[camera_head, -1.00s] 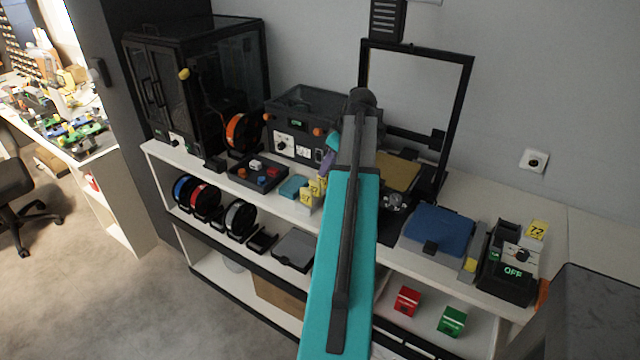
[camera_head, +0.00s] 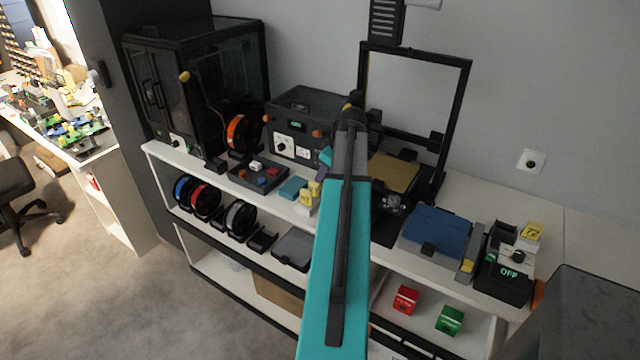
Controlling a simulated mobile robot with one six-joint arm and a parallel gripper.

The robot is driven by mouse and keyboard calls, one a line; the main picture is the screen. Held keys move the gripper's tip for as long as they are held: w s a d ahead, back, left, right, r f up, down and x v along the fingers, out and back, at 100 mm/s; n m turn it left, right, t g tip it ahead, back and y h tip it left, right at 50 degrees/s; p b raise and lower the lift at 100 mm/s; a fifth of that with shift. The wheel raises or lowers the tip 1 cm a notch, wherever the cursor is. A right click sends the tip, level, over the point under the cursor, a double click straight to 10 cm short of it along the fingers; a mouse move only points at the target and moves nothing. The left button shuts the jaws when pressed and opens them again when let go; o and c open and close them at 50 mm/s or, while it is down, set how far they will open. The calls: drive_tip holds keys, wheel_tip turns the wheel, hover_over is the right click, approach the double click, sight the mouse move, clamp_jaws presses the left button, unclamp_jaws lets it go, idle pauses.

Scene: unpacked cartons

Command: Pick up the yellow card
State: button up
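Small yellow pieces with dark markings (camera_head: 307,196) stand at the front edge of the white upper shelf, just left of my teal arm. Another yellow piece marked like "72" (camera_head: 532,231) sits on the dark box with the green "OFF" display at right. I cannot tell which of these is the yellow card. My arm reaches up through the middle and hides most of its own end. A small teal part and a purple part show left of the arm, above the left yellow pieces. My gripper's fingers cannot be made out.
A black printer frame (camera_head: 463,100) with a yellow-tan plate (camera_head: 393,173) stands behind the arm. A dark button tray (camera_head: 258,174), a control box (camera_head: 301,125) and a blue pad (camera_head: 438,226) share the shelf. Spools, a red box (camera_head: 405,299) and a green box (camera_head: 449,320) are below.

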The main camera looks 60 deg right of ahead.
idle(0.6)
clamp_jaws()
drive_tip(key=shift+r, duration=0.1)
